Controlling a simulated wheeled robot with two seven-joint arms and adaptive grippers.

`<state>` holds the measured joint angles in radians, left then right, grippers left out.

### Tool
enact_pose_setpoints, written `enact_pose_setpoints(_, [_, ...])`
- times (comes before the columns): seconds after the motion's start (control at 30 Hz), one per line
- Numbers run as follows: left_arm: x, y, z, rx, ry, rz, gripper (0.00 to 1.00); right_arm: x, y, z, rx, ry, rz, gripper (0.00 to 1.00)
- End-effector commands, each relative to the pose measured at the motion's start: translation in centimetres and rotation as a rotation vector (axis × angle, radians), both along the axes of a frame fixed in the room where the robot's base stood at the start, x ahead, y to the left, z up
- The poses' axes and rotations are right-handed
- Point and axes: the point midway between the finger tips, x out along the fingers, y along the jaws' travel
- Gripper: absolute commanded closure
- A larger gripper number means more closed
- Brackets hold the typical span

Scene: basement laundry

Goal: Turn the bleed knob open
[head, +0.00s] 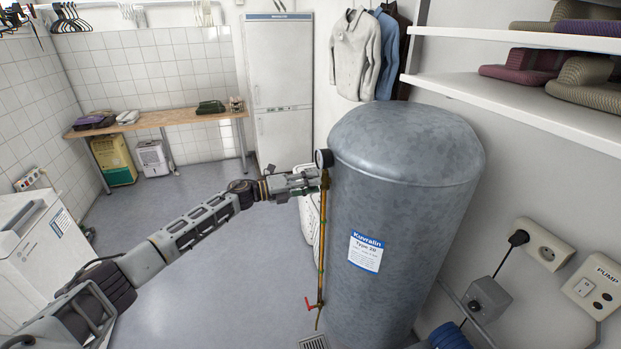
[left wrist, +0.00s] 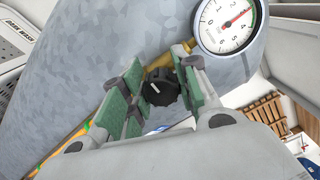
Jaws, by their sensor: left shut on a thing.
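The bleed knob (left wrist: 163,90) is black with a white pointer line and sits on a brass fitting (left wrist: 158,62) at the tank's side. My left gripper (left wrist: 160,92) is shut on the knob, with a green finger pad on each side of it. In the head view my left gripper (head: 316,181) reaches the top of the brass pipe, just below the gauge (head: 323,158). The knob is hidden there by the fingers. My right gripper is not in view.
The big grey tank (head: 405,210) stands upright at right. The brass pipe (head: 322,240) runs down its side to a red-handled valve (head: 309,304) near a floor drain (head: 313,342). White shelves (head: 520,98) overhang at upper right.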

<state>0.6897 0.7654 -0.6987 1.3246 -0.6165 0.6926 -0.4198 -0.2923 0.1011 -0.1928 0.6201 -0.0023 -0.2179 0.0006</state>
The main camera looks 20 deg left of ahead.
Motion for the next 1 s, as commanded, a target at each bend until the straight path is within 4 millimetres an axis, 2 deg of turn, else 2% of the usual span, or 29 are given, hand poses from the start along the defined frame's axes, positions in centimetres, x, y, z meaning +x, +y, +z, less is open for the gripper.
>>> enact_pose_setpoints(0.1, [0.1, 0.1, 0.4, -0.062, 0.089, 0.004, 0.93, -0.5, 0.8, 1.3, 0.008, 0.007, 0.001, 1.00])
enact_pose_setpoints(0.43, [0.2, 0.2, 0.2, -0.200, 0.291, 0.004, 0.93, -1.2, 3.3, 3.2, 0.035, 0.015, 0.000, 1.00])
enact_pose_setpoints(1.0, [0.2, 0.2, 0.0, -0.259, 0.376, 0.005, 0.93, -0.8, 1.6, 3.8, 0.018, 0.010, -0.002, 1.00])
